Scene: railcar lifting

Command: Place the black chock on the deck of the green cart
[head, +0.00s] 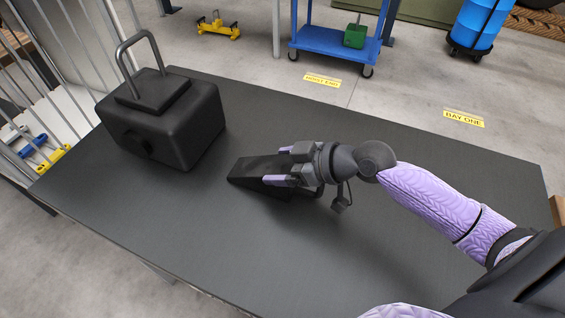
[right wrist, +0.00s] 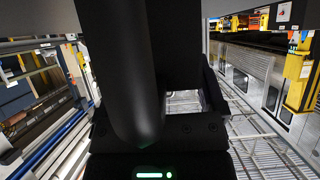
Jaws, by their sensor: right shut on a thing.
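The black chock (head: 250,170) is a dark wedge on the dark table, its thin end toward the left. My right gripper (head: 277,165) is shut on it, with one lilac fingertip on each side. The hand hides the chock's thick end. I cannot tell whether the chock rests on the table or is slightly raised. In the right wrist view, large black shapes fill the middle and I cannot tell the chock's outline there. No cart that is clearly green shows; an olive-green surface (head: 425,9) is cut off at the top edge. My left gripper is not in view.
The dark table (head: 400,160) is clear around the chock. A black block with a handle (head: 165,120) stands at its left. Beyond are a blue cart (head: 330,44) carrying a green object (head: 355,36), a blue drum (head: 478,25), a yellow item (head: 217,27) and floor labels.

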